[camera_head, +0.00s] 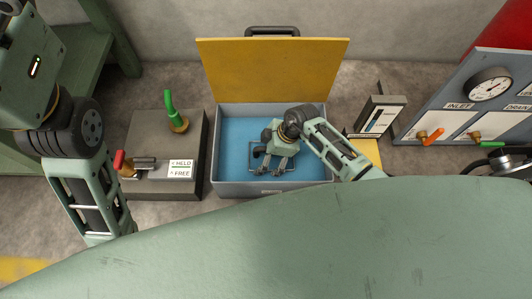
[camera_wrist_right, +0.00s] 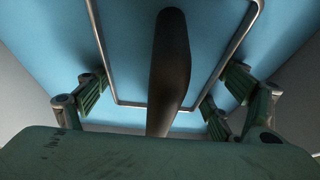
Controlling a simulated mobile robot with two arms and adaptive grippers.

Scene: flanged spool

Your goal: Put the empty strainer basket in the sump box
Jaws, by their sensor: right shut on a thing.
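The sump box (camera_head: 225,189) is grey with a blue inside, and its yellow lid (camera_head: 272,70) stands open at the back. My right gripper (camera_head: 274,172) is inside the box opening, pointing down. In the right wrist view, a dark bar like a handle (camera_wrist_right: 170,70) runs between its spread fingers, above a rectangular wire frame (camera_wrist_right: 99,40). I take these as parts of the strainer basket, shut in my right gripper; most of the basket is hidden. Whether it touches the box floor cannot be told. My left arm is at the left edge, its fingers outside the picture.
Left of the box stands a grey unit (camera_head: 150,188) with a green handle (camera_head: 169,103), a red-tipped lever (camera_head: 119,159) and a HELD/FREE label (camera_head: 180,169). Right are a small boxed indicator (camera_head: 381,116) and a panel with a gauge (camera_head: 490,84) and valves.

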